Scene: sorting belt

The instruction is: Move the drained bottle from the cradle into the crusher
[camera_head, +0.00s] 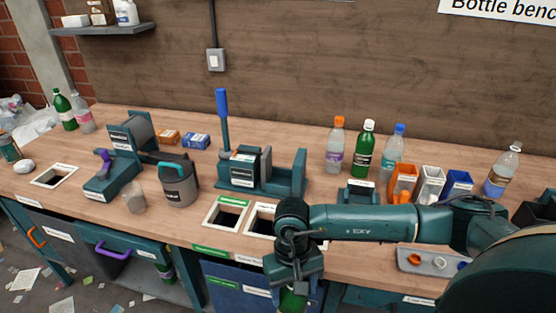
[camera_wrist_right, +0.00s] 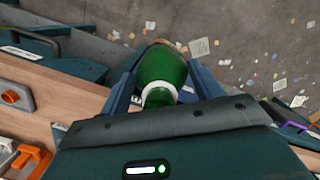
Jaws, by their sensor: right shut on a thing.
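My right gripper (camera_head: 293,283) is low at the bench's front edge in the head view. It is shut on a green bottle (camera_head: 291,301), mostly hidden there by the gripper. In the right wrist view the green bottle (camera_wrist_right: 162,68) sits between the two fingers (camera_wrist_right: 165,88), its pale neck towards the camera. A teal press-like machine with an upright blue lever (camera_head: 222,108) stands at the middle of the bench; it looks like the crusher. A low teal holder (camera_head: 358,196), possibly the cradle, is behind my right arm, partly hidden. My left gripper is out of view.
Several bottles (camera_head: 364,148) stand at the back right, behind small orange, white and blue bins (camera_head: 430,184). A grey jug (camera_head: 178,184) and a purple-handled machine (camera_head: 115,175) stand left. Framed openings (camera_head: 227,214) lie in front of the lever machine. A cap tray (camera_head: 432,261) is right.

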